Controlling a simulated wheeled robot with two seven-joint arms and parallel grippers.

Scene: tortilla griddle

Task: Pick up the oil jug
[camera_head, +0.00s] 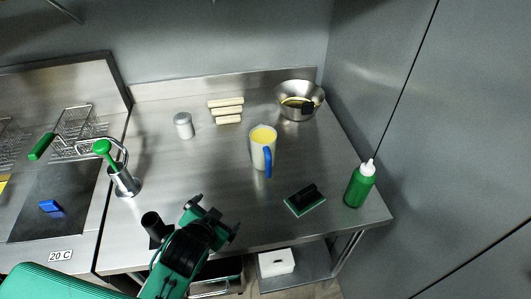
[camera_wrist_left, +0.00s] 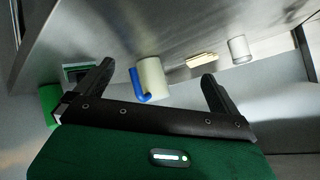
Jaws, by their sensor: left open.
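The oil jug (camera_head: 259,155) is a pale cup-shaped jug with a blue handle and yellow content at its top. It stands upright near the middle of the steel table (camera_head: 170,215), its handle toward the front. My left gripper (camera_head: 214,214) is open and empty, in front and to the left of the jug, clearly apart from it. In the left wrist view the jug (camera_wrist_left: 153,76) shows beyond the gap between the open fingers, handle to the left. My right gripper is not in view.
A green squeeze bottle (camera_head: 360,186) and a black-handled scrubber (camera_head: 305,200) are right of the jug. A metal bowl (camera_head: 299,112), pale sticks (camera_head: 227,119) and a shaker (camera_head: 184,126) stand behind. A green-handled press (camera_head: 122,180) and the griddle (camera_head: 75,205) are left.

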